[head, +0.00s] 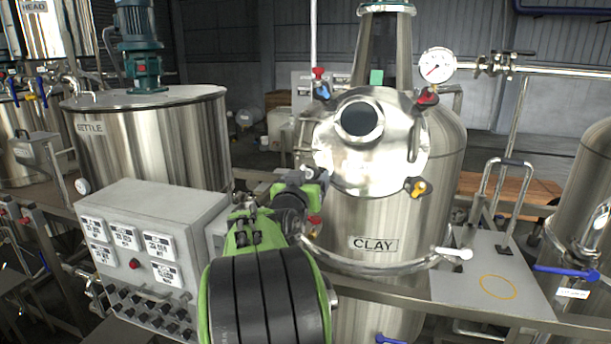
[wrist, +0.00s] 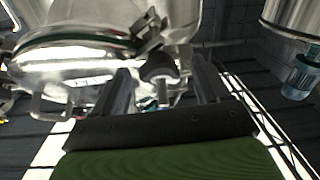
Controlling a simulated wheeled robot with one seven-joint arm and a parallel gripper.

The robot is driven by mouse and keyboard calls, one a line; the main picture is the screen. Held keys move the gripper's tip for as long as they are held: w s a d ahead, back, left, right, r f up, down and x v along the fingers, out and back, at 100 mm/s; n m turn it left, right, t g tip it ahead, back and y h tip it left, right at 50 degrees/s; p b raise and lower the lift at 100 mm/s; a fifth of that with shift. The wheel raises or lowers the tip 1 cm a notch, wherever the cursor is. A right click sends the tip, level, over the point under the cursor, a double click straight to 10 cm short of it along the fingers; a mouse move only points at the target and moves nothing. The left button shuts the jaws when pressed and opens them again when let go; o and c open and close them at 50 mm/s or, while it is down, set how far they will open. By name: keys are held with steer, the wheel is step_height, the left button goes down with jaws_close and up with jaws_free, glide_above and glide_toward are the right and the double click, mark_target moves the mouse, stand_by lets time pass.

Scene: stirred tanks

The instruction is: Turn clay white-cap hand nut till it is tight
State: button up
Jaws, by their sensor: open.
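The clay tank (head: 375,245) is a steel vessel labelled CLAY, with a round, tilted lid (head: 345,150) ringed by hand nuts. The white-cap hand nut (head: 308,172) seems to be the pale one at the lid's left edge, partly hidden by my gripper (head: 314,181). In the wrist view a dark-lobed hand nut with a pale top (wrist: 159,68) and a threaded stem stands between the two fingers of my gripper (wrist: 161,78). The fingers are open, one on each side, with a visible gap to the nut. The cap's colour is hard to tell there.
Other nuts on the lid have blue (head: 322,92), red (head: 428,96) and yellow (head: 415,187) caps. A pressure gauge (head: 437,65) stands at upper right.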

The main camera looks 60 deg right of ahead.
steer(key=c, duration=1)
steer(key=shift+f, duration=0.1)
steer(key=shift+c, duration=0.2)
steer(key=shift+m+b, duration=0.4)
steer(key=shift+b, duration=0.25)
steer(key=m+g+y+p, duration=0.2)
steer(key=m+g, duration=0.1)
steer(key=m, duration=0.4)
steer(key=w+r+m+g+y+p, duration=0.1)
steer(key=m+g+y+p, duration=0.1)
steer(key=m, duration=0.6)
steer(key=m+g+y+p, duration=0.2)
steer(key=m+g+p, duration=0.2)
steer(key=m, duration=0.3)
steer(key=shift+w+d+r+g, duration=0.2)
steer(key=shift+w+r+g, duration=0.1)
steer(key=shift+w+g, duration=0.1)
steer(key=shift+m+y+p, duration=0.3)
steer(key=shift+m+p, duration=0.1)
steer(key=shift+p, duration=0.05)
